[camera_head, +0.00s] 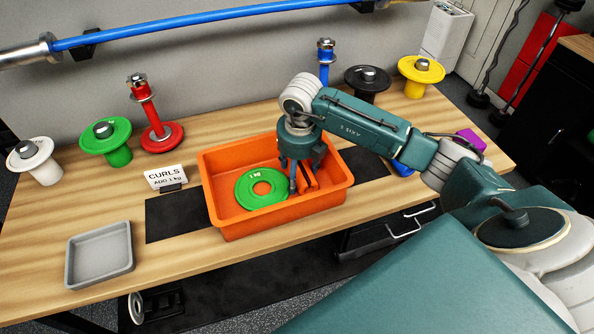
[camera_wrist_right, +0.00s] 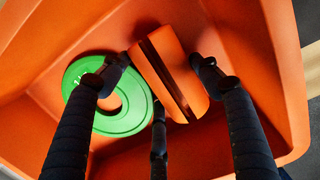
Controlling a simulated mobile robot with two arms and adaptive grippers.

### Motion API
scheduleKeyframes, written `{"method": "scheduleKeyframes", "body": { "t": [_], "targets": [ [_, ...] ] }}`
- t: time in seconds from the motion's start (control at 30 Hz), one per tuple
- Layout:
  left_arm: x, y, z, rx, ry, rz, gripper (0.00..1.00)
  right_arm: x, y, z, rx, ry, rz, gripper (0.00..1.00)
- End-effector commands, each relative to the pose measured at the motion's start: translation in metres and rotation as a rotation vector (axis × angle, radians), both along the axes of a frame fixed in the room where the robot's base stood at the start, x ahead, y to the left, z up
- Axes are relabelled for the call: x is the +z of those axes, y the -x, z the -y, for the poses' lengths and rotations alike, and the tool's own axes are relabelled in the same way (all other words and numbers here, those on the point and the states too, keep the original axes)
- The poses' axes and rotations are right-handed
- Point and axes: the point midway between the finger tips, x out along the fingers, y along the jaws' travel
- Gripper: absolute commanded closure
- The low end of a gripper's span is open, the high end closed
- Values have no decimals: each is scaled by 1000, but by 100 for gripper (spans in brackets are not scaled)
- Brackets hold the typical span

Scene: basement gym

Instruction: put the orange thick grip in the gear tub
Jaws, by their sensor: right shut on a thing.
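The orange thick grip (camera_wrist_right: 186,70) is a short orange piece with a dark slot along it. In the right wrist view it sits between the dark fingers of my right gripper (camera_wrist_right: 163,76), which is shut on it. In the head view my right gripper (camera_head: 302,180) reaches down into the right half of the orange gear tub (camera_head: 270,228), and the grip (camera_head: 309,174) shows partly behind the fingers. I cannot tell whether the grip touches the tub floor. My left gripper is not in view.
A green plate (camera_head: 261,188) lies in the tub, left of my fingers. A CURLS sign (camera_head: 166,177) and a grey tray (camera_head: 100,254) are to the left. Posts with coloured plates line the back, and a blue bar (camera_head: 190,22) is above them.

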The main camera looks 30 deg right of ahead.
Motion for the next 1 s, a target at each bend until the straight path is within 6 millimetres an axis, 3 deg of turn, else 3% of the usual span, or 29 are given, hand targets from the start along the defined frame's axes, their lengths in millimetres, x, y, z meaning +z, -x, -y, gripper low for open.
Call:
{"method": "scheduleKeyframes", "body": {
  "t": [0.03,0.1,0.13,0.57,1.0],
  "targets": [
    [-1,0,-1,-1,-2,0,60,-1,0,0,0,0,0,33],
    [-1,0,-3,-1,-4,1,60,-1,0,0,0,0,0,19],
    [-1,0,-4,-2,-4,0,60,-1,0,0,0,0,0,17],
    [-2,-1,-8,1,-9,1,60,9,0,-1,1,-1,3,17],
    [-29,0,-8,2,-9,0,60,96,10,-3,1,0,5,17]
  ]
}}
